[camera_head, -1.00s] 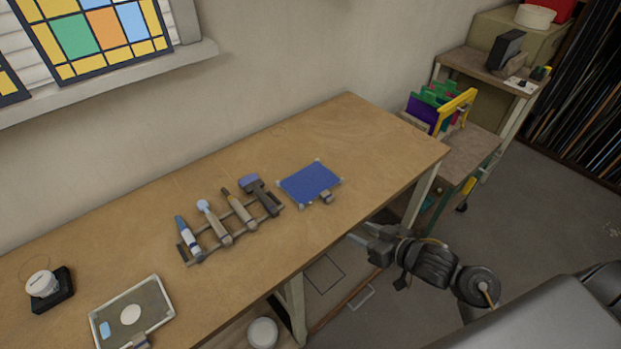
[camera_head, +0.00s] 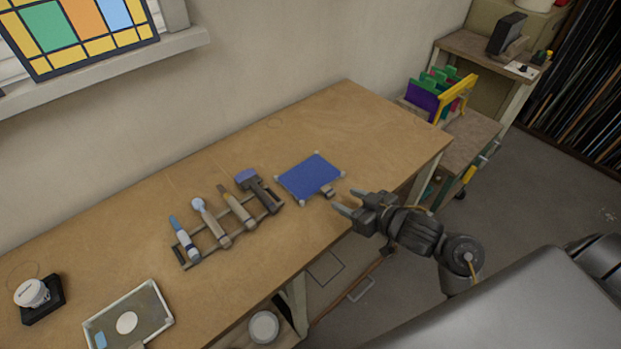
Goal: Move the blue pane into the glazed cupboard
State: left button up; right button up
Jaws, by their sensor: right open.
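The blue pane (camera_head: 309,176) lies flat on the wooden workbench, with pale corner pieces and a small grey tab (camera_head: 327,190) on its front right edge. My right gripper (camera_head: 339,201) is open and empty. Its fingertips point left, just to the right of the tab, with a small gap seeming to remain. My left gripper is out of view. I cannot make out a glazed cupboard in this view.
A rack of several brushes and tools (camera_head: 227,231) stands just left of the pane. A framed tray (camera_head: 165,319) and a black block with a white lid (camera_head: 55,309) are farther left. Coloured panes (camera_head: 428,100) stand upright on a side table. The bench (camera_head: 345,115) is clear behind the pane.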

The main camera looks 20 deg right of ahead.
aim_at(333, 194)
jog(key=shift+x, duration=2.65)
jog(key=shift+s, duration=0.1)
grip_shut()
